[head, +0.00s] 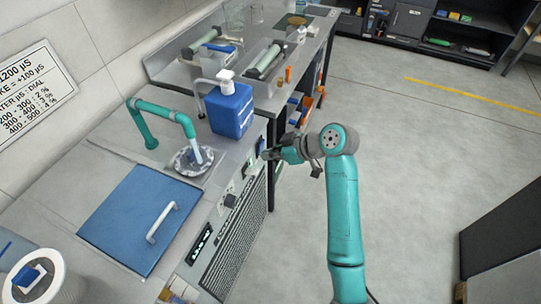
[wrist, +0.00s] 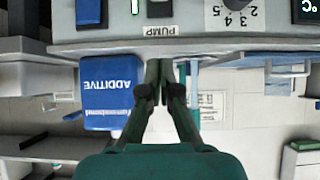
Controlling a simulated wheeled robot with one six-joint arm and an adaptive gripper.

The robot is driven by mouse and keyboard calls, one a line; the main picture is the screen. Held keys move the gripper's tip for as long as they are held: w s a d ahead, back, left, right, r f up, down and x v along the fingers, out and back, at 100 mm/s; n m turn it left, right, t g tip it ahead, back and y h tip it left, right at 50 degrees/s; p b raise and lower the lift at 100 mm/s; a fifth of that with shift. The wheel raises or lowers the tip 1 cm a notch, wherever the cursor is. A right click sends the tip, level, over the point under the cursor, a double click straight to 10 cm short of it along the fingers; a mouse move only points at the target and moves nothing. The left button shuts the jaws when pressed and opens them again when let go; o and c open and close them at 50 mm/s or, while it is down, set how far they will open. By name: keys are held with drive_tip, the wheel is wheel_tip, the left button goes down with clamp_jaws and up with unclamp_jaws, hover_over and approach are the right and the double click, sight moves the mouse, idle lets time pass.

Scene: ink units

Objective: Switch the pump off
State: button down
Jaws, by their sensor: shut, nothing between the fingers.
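The pump's label (wrist: 159,30) is on the grey front panel (wrist: 225,38) in the wrist view. A dark switch-like part (wrist: 159,8) sits beside it, cut by the frame's top edge; its on or off position cannot be told. In the head view the panel front (head: 222,206) runs along the bench's right side. My gripper (head: 268,154) is at the far part of this front, its tip close to the panel. In the wrist view my gripper (wrist: 166,66) is shut and empty, pointing at the panel just below the label. Contact cannot be told.
A blue additive jug (head: 231,108) stands on the bench beyond a teal spout (head: 165,108). A dial (wrist: 232,14) and a lit display (wrist: 306,10) are right of the label in the wrist view. The floor (head: 410,150) right of my arm is clear.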

hover_over(258, 172)
drive_tip(key=a, duration=0.1)
drive_tip(key=f, duration=0.4)
drive_tip(key=shift+w+a, duration=0.15)
drive_tip(key=shift+w, duration=0.15)
drive_tip(key=f, duration=0.3)
drive_tip(key=shift+s+d, duration=0.1)
drive_tip(key=shift+d, duration=0.3)
drive_tip(key=shift+d+f, duration=0.15)
drive_tip(key=shift+f, duration=0.4)
drive_tip(key=shift+s+d+f, duration=0.1)
drive_tip(key=shift+d, duration=0.05)
